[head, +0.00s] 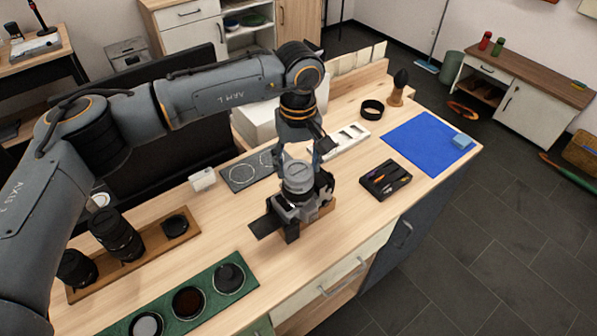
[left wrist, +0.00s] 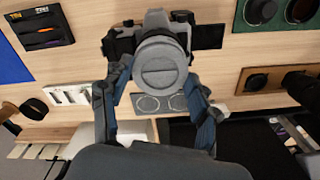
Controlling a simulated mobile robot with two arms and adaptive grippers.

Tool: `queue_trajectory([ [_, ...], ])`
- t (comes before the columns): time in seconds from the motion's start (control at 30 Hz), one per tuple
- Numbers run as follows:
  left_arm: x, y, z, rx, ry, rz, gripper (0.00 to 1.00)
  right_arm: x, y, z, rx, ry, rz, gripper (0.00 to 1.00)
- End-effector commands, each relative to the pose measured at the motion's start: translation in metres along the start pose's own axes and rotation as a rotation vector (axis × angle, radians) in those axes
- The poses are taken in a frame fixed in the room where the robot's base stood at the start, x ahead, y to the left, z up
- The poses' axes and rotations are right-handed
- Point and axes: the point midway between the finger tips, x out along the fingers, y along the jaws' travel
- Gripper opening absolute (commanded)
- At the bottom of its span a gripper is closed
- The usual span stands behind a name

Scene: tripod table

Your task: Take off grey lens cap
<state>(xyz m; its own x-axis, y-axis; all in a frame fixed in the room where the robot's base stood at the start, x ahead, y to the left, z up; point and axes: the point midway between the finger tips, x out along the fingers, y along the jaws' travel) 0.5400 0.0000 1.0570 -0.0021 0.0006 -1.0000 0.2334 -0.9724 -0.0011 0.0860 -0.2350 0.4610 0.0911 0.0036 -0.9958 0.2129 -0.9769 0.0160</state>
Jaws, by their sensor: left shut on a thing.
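The grey lens cap (left wrist: 162,65) is a round disc with a raised bar across its middle. In the left wrist view it covers the front of the lens of a grey and black camera (left wrist: 155,20). In the head view the camera (head: 299,207) stands on the wooden table with its lens pointing up, and the cap (head: 298,170) is at its top. My left gripper (head: 300,160) is above the camera, shut on the cap, with a finger on each side of its rim. Whether the cap is still seated on the lens, I cannot tell. My right gripper is not in view.
A dark mat with ring outlines (head: 240,172) lies left of the camera. A black tray (head: 386,180) and a blue mat (head: 425,142) are to its right. A wooden tray of lenses (head: 150,243) and a green tray of round filters (head: 250,282) are at front left.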

Motion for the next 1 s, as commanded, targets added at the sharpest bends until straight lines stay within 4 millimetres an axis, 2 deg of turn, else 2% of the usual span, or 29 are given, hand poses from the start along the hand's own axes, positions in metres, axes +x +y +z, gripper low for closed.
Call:
queue_trajectory([
  [0.67,-0.014,0.000,-0.001,0.000,0.002,0.001,0.25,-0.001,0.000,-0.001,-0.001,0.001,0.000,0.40],
  [1.0,-0.030,0.000,0.000,0.000,0.002,0.002,0.25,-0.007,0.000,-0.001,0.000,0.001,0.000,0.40],
])
